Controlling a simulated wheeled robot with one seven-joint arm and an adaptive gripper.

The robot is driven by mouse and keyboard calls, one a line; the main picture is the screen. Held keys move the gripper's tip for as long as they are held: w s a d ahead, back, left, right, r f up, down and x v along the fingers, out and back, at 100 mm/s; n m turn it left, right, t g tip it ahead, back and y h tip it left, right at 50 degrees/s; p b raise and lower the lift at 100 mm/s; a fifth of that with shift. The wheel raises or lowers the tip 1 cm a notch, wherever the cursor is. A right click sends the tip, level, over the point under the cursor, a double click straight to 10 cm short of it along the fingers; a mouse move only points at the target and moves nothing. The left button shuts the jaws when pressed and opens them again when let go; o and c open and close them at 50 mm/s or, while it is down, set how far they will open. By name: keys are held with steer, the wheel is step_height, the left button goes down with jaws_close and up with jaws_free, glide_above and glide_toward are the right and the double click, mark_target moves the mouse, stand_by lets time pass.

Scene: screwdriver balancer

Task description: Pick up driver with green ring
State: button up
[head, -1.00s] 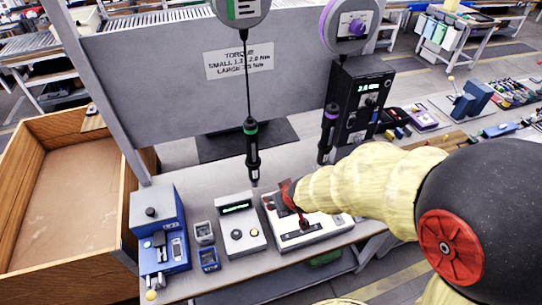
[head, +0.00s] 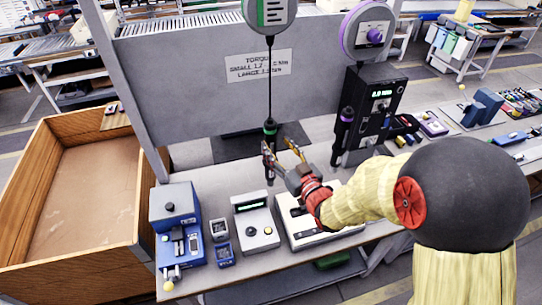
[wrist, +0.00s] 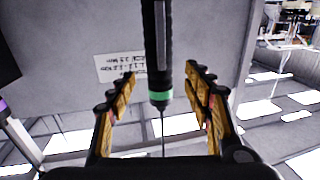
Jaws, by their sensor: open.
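The driver with the green ring (head: 270,128) hangs upright on a cable below a green-marked balancer reel (head: 269,12). Its lower body is partly hidden by my gripper in the head view. My gripper (head: 281,151) is open, its fingers pointing up and toward the driver. In the wrist view, where the scene appears upside down, the dark driver (wrist: 159,45) and its green ring lie between the two open fingers (wrist: 162,100), with gaps on both sides. I see no contact, and cannot tell the exact depth.
A second driver with a purple ring (head: 346,114) hangs to the right, beside a black display unit (head: 378,100). A grey panel (head: 190,85) stands behind. Below are a white device with a display (head: 256,222), a white-topped box (head: 310,228) and a blue device (head: 176,222).

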mark_target(273, 141)
steer(key=x, duration=0.5)
steer(key=shift+w+a+f, duration=0.1)
steer(key=shift+w+f, duration=0.05)
steer(key=shift+w, duration=0.2)
steer(key=shift+c, duration=1.2)
jaws_close()
